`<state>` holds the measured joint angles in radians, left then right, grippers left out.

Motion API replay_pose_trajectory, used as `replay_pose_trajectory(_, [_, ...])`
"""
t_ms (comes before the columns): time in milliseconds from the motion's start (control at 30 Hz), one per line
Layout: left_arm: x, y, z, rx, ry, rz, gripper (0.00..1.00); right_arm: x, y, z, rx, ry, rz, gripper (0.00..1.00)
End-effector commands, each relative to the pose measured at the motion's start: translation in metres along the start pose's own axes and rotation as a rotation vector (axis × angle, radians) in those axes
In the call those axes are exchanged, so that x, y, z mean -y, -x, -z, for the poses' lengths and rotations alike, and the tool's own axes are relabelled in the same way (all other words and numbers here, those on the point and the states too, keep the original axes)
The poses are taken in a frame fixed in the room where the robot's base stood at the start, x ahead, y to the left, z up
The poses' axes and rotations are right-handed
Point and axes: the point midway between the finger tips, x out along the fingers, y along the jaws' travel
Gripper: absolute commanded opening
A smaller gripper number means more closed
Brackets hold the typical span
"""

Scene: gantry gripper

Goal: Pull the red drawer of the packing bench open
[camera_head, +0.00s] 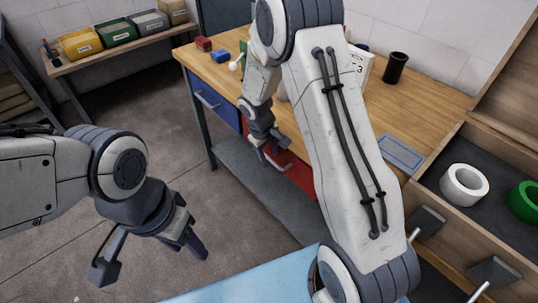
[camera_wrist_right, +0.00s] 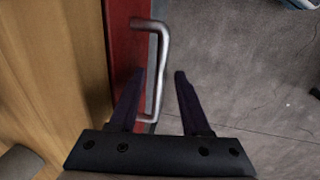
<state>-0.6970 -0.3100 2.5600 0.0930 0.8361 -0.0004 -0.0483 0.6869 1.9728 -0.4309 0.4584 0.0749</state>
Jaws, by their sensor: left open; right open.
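The red drawer (camera_head: 296,172) is in the front of the wooden packing bench (camera_head: 218,72), partly hidden behind my right arm. In the right wrist view its red front (camera_wrist_right: 119,45) runs along the bench edge and carries a silver bar handle (camera_wrist_right: 163,50). My right gripper (camera_head: 272,160) is at the handle, fingers open. In the right wrist view, the open fingers of my right gripper (camera_wrist_right: 160,75) lie on either side of the handle's lower part, not closed on it. My left gripper (camera_head: 150,262) is open and empty over the floor at lower left.
A blue drawer (camera_head: 216,102) is left of the red one. The bench top holds red and blue blocks, a black cup (camera_head: 395,68) and a blue-framed pad (camera_head: 401,153). An open wooden drawer with tape rolls (camera_head: 464,184) is at right. The floor before the bench is clear.

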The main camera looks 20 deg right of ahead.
Motion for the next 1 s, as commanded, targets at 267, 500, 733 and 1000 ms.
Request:
replay_pose_trajectory(267, [0.0000,0.0000,0.0000,0.000,0.000,0.000,0.50,0.0000,0.0005,0.0001,0.000,0.000,0.000,0.00])
replay_pose_trajectory(500, [0.0000,0.0000,0.0000,0.000,0.000,0.000,0.50,0.0000,0.0006,0.0001,0.000,0.000,0.000,0.00])
replay_pose_trajectory(733, [0.0000,0.0001,0.0000,0.000,0.000,0.000,0.50,0.0000,0.0007,0.0001,0.000,0.000,0.000,0.00])
replay_pose_trajectory(1000, [0.0000,0.0001,0.0000,0.000,0.000,0.000,0.50,0.0000,0.0009,0.0002,0.000,0.000,0.000,0.00])
